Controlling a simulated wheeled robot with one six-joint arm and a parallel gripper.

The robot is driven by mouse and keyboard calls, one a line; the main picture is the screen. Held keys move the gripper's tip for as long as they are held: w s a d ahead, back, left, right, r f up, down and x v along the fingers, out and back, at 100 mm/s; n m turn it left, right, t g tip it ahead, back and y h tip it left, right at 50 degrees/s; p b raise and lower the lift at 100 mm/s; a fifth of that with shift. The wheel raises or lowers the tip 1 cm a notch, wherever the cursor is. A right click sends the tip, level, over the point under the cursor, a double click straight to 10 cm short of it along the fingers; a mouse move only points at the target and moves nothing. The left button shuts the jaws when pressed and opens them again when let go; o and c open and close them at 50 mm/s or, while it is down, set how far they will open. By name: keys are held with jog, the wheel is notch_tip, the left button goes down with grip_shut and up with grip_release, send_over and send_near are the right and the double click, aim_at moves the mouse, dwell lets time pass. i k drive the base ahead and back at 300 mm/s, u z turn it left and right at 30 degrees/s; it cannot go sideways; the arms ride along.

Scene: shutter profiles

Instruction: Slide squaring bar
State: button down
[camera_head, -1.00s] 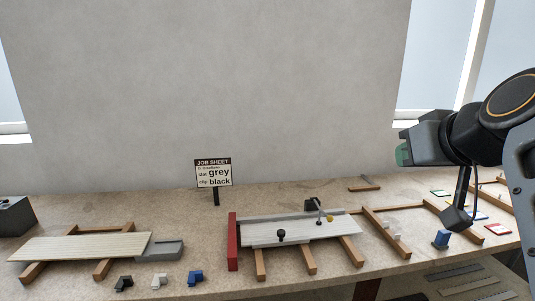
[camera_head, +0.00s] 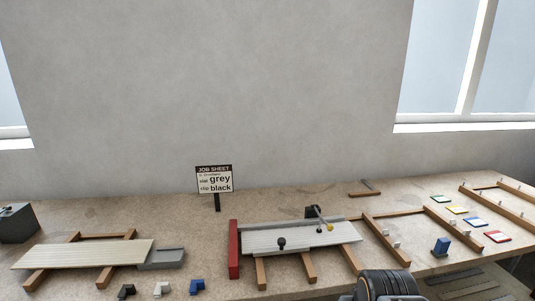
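Pale grey slats (camera_head: 290,238) lie across wooden rails in the middle of the bench. An upright red bar (camera_head: 233,250) stands across their left end. A black knob (camera_head: 282,243) sits on the front part of the slats. A dark clamp-like block (camera_head: 313,212) with a yellow-tipped lever (camera_head: 328,226) stands at the back edge. I cannot tell for sure which part is the squaring bar. A dark rounded part of my arm shows at the bottom edge, right of the slats. My gripper is out of view.
Cream slats (camera_head: 85,254) and a grey tray (camera_head: 162,259) are at left. Black (camera_head: 126,291), white (camera_head: 161,288) and blue (camera_head: 197,286) clips lie in front. A job sheet (camera_head: 214,180) reads grey slat, black clip. A blue block (camera_head: 440,246) and coloured tiles (camera_head: 475,221) are at right.

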aim_at(282, 242)
jog(key=z, duration=0.85)
jog(key=i, duration=0.7)
jog(key=u, duration=1.1)
